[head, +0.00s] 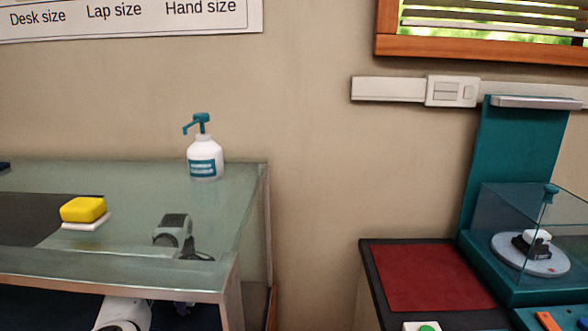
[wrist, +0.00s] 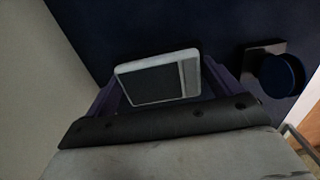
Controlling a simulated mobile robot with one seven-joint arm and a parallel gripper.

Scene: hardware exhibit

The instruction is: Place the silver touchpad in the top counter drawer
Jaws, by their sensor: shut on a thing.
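My gripper (wrist: 163,84) shows in the wrist view with a purple finger on each side of the silver touchpad (wrist: 152,84). It is shut on the touchpad, which has a pale silver rim, a dark face and a grey strip at its right end. A dark blue surface (wrist: 210,25) lies beyond it. A round dark blue knob (wrist: 281,76) on a square brownish mount is to the right, apart from the touchpad. In the head view, the glass-topped counter (head: 130,257) is at the left with a dark blue front below. I cannot tell which drawer this is or whether it is open.
A white pump bottle (head: 205,158) and a yellow sponge-like block (head: 83,209) on a white base stand on the counter. A separate bench with a red mat (head: 430,276) and a clear-sided teal display (head: 520,250) is at the right. A gap lies between them.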

